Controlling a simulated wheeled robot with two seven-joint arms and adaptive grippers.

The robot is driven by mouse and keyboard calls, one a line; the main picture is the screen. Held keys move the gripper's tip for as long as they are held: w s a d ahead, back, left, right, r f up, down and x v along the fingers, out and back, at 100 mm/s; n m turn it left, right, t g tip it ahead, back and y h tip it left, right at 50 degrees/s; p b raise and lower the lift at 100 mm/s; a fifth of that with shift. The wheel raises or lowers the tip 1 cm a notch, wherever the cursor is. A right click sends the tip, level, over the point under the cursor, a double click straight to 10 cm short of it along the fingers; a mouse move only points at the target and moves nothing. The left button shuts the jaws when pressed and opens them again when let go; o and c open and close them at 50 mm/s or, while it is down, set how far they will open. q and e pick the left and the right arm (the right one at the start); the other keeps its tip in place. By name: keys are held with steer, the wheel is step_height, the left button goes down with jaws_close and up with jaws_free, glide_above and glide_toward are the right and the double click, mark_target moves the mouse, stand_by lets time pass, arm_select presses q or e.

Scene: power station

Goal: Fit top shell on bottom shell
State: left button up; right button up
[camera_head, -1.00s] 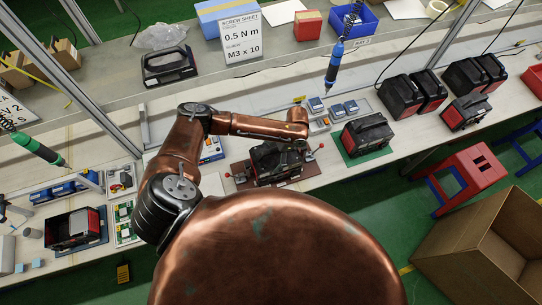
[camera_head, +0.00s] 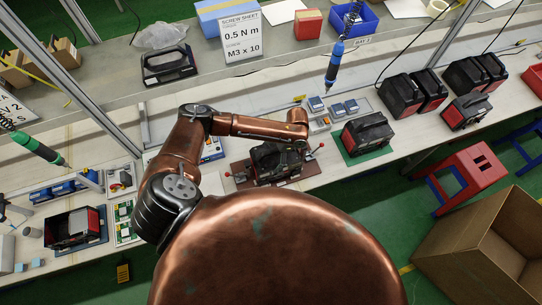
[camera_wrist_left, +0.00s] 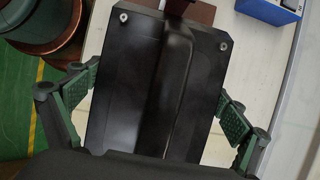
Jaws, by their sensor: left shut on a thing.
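In the head view a black unit with a handle-shaped top (camera_head: 268,158) sits at the brown fixture (camera_head: 297,171), which has red-knobbed clamps at its sides. My left gripper (camera_wrist_left: 157,108) is shut on a black shell (camera_wrist_left: 185,85) in the left wrist view. Its green finger pads are on either side of the shell, which has a raised ridge and two screws at its far corners. In the head view my left forearm and wrist (camera_head: 298,122) reach over the fixture and hide the fingers. The bottom shell and any gap beneath the black shell cannot be made out.
A finished-looking black and red unit (camera_head: 367,134) stands on a green mat to the right. A black shell (camera_head: 170,64) lies on the upper shelf. A blue screwdriver (camera_head: 334,65) hangs above the bench. A red stool (camera_head: 468,172) and cardboard box (camera_head: 480,245) stand on the floor.

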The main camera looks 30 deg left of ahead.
mark_target(270, 151)
arm_select(q)
steer(key=shift+f, duration=0.1)
steer(key=o, duration=1.2)
step_height(270, 151, up, 2)
steer(key=p, duration=0.2)
steer(key=shift+p, duration=0.3)
step_height(270, 151, up, 5)
steer(key=p, duration=0.5)
steer(key=shift+p, duration=0.3)
steer(key=shift+f, duration=0.1)
